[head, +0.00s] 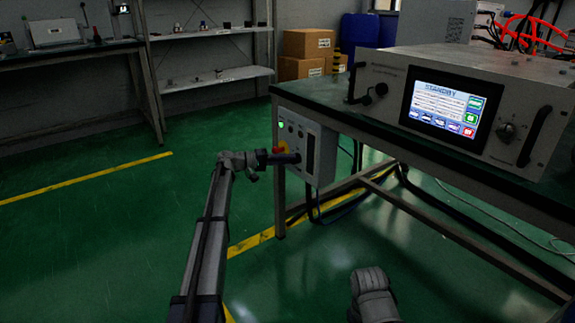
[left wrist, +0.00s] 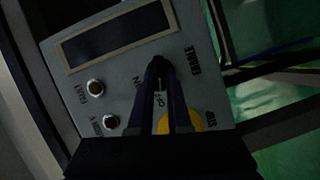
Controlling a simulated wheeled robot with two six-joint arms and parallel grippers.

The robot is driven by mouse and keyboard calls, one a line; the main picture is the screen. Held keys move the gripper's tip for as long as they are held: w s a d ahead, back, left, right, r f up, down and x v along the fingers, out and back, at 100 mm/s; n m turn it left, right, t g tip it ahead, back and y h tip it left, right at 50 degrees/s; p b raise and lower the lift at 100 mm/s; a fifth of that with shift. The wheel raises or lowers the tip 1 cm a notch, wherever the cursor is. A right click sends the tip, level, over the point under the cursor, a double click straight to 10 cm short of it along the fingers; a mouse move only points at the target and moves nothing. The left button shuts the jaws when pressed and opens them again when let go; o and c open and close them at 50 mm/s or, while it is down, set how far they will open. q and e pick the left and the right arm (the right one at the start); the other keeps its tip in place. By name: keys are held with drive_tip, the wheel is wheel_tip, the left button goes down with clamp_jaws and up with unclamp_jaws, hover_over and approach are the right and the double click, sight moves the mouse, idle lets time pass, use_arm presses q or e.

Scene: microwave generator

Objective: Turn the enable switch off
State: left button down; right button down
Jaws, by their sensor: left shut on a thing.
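The grey control box (head: 328,160) hangs at the front left corner of the green table. In the left wrist view its panel (left wrist: 75,75) carries ENABLE, ON, OFF and STOP lettering. My left gripper (head: 294,158) reaches the box face from the left. In the left wrist view, the dark fingers (left wrist: 159,66) are closed together at the enable switch, beside the ENABLE lettering. The fingers hide the switch, so its position cannot be told. The generator screen (head: 440,105) reads STANDBY.
A red stop button (head: 279,147) on a yellow base (left wrist: 186,122) sits close beside my fingers. The generator (head: 400,70) stands on the green table (head: 335,98). Cables hang below the box. A grey part of my right arm shows at the bottom. The green floor at left is clear.

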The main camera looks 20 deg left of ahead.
use_arm(q)
drive_tip(key=shift+f+n+t+h+b, duration=0.15)
drive_tip(key=shift+n+h+b, duration=0.1)
drive_tip(key=shift+n+b, duration=0.35)
drive_tip(key=shift+f+n+t+h+b, duration=0.15)
drive_tip(key=shift+n+h+b, duration=0.15)
drive_tip(key=shift+n, duration=0.4)
drive_tip(key=shift+r, duration=0.15)
drive_tip(key=c, duration=0.9)
unclamp_jaws()
drive_tip(key=shift+o, duration=0.2)
drive_tip(key=shift+a, duration=0.1)
drive_tip(key=v, duration=0.7)
drive_tip(key=shift+s+a, duration=0.2)
drive_tip(key=shift+a, duration=0.1)
drive_tip(key=shift+d, duration=0.1)
